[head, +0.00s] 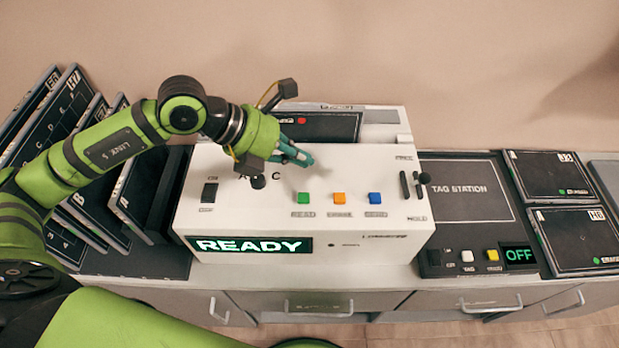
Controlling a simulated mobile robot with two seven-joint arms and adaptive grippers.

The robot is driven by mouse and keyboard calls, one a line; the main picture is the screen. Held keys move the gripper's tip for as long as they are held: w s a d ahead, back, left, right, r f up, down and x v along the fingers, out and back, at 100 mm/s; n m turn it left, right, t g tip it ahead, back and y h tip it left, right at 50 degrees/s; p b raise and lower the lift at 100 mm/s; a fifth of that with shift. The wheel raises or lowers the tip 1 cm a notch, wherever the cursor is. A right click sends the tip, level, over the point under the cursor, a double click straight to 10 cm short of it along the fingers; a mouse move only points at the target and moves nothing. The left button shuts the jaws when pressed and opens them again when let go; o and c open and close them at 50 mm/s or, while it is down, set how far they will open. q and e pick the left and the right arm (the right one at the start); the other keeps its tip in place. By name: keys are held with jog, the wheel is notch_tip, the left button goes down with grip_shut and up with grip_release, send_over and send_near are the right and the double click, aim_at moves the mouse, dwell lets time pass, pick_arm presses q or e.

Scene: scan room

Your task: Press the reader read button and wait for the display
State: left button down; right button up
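The reader is a white box (378,250) on the counter. Its green button (303,198), with a label that looks like READ, stands on the sloped top, left of an orange button (339,198) and a blue button (375,198). The reader's display (250,245) on the front shows READY in light letters. My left gripper (299,155) is above the reader's back part, behind and above the green button and apart from it. Its teal fingers look closed together and hold nothing. My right gripper is not in view.
A black knob (258,181) and a black switch (209,193) sit left of the buttons. Levers (404,185) stand at the right end. A tag station (465,190) with an OFF display is at right, beside dark plates (583,240). More plates (133,200) stand racked at left.

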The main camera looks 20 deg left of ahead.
aim_at(300, 197)
pick_arm(q)
notch_tip(300, 197, down, 8)
jog(key=b, duration=0.5)
jog(key=shift+s+a+f, duration=0.1)
jog(key=shift+s+f, duration=0.05)
jog(key=shift+f+b, duration=0.3)
jog(key=shift+b, duration=0.2)
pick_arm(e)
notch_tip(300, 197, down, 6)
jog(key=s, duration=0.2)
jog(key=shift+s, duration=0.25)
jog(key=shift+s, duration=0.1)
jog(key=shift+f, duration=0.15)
pick_arm(q)
jog(key=shift+f+b, duration=0.35)
jog(key=shift+b, duration=0.15)
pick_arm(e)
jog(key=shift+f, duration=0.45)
